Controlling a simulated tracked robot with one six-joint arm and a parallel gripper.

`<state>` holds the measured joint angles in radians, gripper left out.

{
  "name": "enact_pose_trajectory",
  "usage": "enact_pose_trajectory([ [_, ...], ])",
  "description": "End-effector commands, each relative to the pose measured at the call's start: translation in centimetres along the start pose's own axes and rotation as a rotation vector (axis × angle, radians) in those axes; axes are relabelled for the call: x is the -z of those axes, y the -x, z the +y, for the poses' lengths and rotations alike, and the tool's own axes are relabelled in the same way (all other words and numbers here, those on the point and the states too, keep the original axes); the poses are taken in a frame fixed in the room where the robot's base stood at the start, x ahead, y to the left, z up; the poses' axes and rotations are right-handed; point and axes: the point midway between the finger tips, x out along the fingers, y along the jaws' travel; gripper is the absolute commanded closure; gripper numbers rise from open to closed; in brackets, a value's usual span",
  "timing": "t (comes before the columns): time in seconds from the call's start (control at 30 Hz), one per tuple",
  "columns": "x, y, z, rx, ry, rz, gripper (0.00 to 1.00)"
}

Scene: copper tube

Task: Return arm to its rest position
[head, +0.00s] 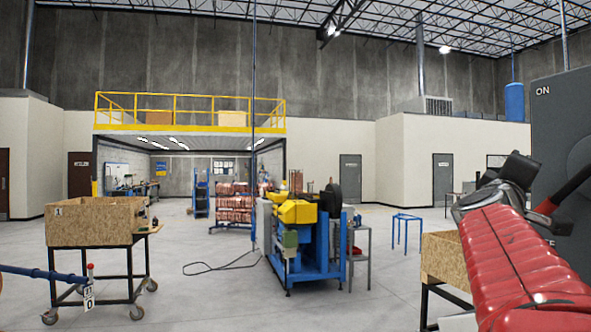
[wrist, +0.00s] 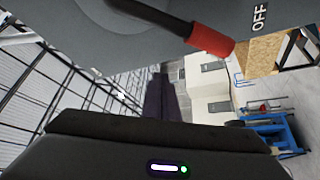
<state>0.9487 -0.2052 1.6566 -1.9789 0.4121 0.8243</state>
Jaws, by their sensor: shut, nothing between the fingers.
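My gripper (wrist: 160,78) shows in the wrist view as dark fingers closed together with nothing between them. In the head view my red-sleeved arm reaches up from the lower right, and its dark wrist end is beside the big grey switch box (head: 562,120). The box is marked ON at its top. A black lever (head: 572,188) with a red end crosses its front. In the wrist view the lever (wrist: 155,20) and its red end (wrist: 210,40) lie above the fingers, apart from them in the picture, near the OFF mark. The fingertips are hard to make out in the head view.
A wooden bin (head: 95,228) on a wheeled cart stands at left, and another wooden bin (head: 440,258) is close to my arm. A blue and yellow machine (head: 305,235) stands mid-floor. A blue rod (head: 45,273) enters at left. Open floor lies between.

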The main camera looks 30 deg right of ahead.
Motion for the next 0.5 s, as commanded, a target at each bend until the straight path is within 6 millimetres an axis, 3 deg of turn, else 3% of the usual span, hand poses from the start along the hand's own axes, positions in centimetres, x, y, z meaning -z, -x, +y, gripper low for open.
enact_pose_trajectory([
  [0.5,0.50,-0.22,0.68,0.002,0.000,0.002,1.00],
])
